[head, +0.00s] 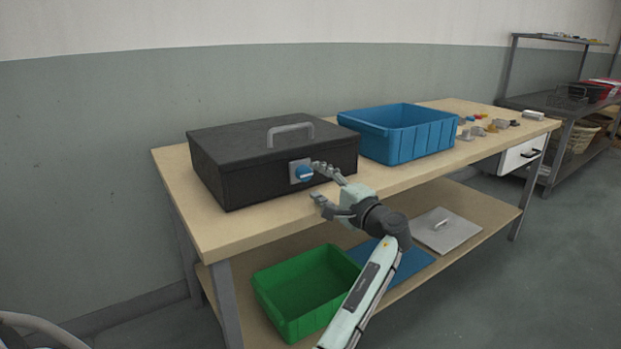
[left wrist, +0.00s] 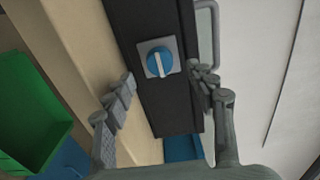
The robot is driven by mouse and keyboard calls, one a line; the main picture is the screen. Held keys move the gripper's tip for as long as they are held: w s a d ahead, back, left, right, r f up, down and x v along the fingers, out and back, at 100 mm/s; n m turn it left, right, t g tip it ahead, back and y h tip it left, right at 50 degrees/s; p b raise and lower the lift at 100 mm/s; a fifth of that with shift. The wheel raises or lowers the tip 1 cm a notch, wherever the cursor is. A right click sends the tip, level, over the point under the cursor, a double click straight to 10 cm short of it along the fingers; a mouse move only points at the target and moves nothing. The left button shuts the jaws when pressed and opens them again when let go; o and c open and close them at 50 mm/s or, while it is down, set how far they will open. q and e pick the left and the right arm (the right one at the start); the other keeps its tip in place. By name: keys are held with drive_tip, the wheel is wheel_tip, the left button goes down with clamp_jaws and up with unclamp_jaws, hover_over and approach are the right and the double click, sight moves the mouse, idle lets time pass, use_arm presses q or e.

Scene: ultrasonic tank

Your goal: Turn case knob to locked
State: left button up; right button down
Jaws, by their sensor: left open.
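The black case (head: 252,166) stands closed on the wooden workbench, with a grey handle (head: 290,131) on its lid. Its blue round knob (head: 304,174) sits on a light square plate on the front face. The knob (left wrist: 159,62) also shows in the left wrist view, with a white bar across it. My left gripper (head: 319,181) is open in front of the case. In the left wrist view its two fingers (left wrist: 166,88) are spread apart, with the knob ahead of and between them, not held. My right gripper is not in view.
A blue bin (head: 404,140) stands right of the case on the bench (head: 228,232). Several small parts (head: 480,128) lie farther right. A green bin (head: 300,290) and a grey lid (head: 447,231) are on the lower shelf. A rack (head: 560,110) stands at the far right.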

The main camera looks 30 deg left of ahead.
use_arm(q)
drive_tip(key=v, duration=0.7)
drive_tip(key=shift+s+d, duration=0.1)
